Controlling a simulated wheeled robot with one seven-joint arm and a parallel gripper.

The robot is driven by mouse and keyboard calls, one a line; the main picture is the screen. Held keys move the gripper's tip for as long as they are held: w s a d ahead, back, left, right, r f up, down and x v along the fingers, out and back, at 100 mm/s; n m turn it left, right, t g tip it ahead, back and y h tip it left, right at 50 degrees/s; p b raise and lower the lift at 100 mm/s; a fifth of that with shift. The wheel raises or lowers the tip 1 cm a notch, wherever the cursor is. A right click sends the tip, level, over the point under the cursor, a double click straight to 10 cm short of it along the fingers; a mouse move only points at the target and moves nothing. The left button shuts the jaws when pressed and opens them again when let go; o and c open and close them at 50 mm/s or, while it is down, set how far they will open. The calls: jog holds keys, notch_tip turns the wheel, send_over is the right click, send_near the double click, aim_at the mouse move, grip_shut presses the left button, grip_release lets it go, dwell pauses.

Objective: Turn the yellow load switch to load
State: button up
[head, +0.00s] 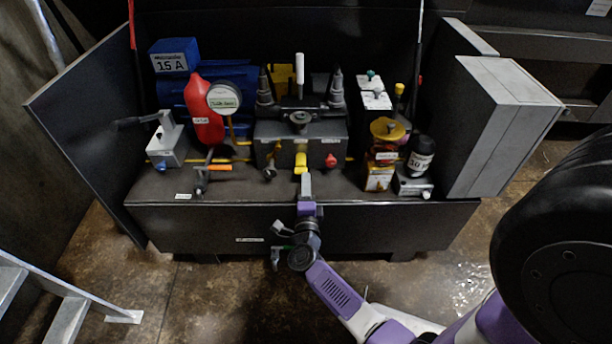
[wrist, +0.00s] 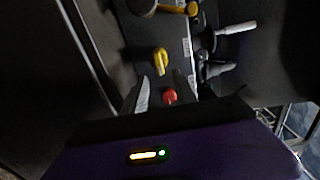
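The yellow load switch (head: 300,162) is a small yellow knob on the front face of the dark control block (head: 270,133). In the wrist view the yellow switch (wrist: 160,61) lies just past the fingertips. My gripper (head: 304,176) is just in front of the switch in the head view. The wrist view shows my gripper (wrist: 162,80) with its two grey fingers apart and nothing held between them. Whether a finger touches the switch cannot be told. The switch's label is not readable.
A red knob (head: 331,161) is right of the switch; in the wrist view this red knob (wrist: 169,96) shows between the fingers. A dark valve handle (head: 269,172) is left. An orange-handled tap (head: 214,168) and an amber jar (head: 380,178) stand farther out on the bench.

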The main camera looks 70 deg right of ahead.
jog(key=v, duration=0.3)
jog(key=shift+s+a, duration=0.15)
jog(key=shift+a, duration=0.05)
dwell(0.4)
